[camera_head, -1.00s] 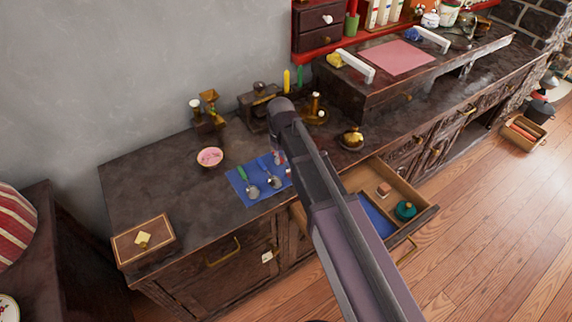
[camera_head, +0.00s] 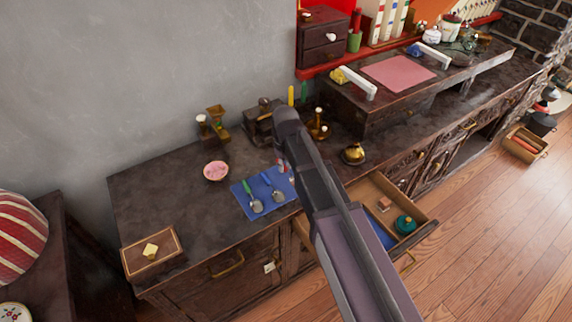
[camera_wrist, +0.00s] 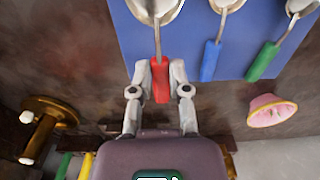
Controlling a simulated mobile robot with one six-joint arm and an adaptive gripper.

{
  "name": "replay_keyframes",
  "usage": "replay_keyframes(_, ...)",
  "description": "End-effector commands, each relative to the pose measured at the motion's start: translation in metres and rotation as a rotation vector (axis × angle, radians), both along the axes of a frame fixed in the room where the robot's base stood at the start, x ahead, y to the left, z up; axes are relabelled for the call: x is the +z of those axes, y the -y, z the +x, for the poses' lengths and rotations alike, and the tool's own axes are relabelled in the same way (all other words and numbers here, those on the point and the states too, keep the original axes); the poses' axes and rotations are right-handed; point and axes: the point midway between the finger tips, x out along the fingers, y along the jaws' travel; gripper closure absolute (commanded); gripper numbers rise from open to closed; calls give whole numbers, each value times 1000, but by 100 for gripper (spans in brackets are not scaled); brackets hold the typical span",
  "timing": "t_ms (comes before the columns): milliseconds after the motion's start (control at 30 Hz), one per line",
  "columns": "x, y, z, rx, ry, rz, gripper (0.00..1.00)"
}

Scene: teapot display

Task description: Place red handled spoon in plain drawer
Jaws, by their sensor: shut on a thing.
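The red handled spoon (camera_wrist: 160,78) lies at the left of the blue mat in the wrist view, with its metal bowl at the top edge. My gripper (camera_wrist: 160,70) has its two fingers closed on either side of the red handle. In the head view, my arm hides most of this spoon and the gripper. An open wooden drawer (camera_head: 371,188) stands out from the counter front, right of my arm. It holds a blue lining, a small block and a teal pot. I cannot tell from its looks whether it is the plain one.
A blue-handled spoon (camera_wrist: 210,62) and a green-handled spoon (camera_wrist: 262,62) lie beside it on the blue mat (camera_head: 240,188). A pink bowl (camera_head: 215,171) is left of the mat. A brass bell-like object (camera_head: 353,154) stands near the open drawer. The left counter is mostly clear.

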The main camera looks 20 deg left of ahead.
Motion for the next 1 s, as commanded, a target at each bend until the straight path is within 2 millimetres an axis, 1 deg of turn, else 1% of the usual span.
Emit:
replay_keyframes(33,0,12,-18,0,-1,-1,100)
replay_keyframes(100,2,20,-32,0,-1,-1,100)
replay_keyframes(300,6,45,-71,0,-1,-1,100)
replay_keyframes(500,10,66,-103,0,-1,-1,100)
replay_keyframes(700,12,78,-123,-1,-1,-1,100)
replay_keyframes(833,12,82,-129,-1,-1,-1,100)
replay_keyframes(1000,12,83,-131,-1,-1,-1,100)
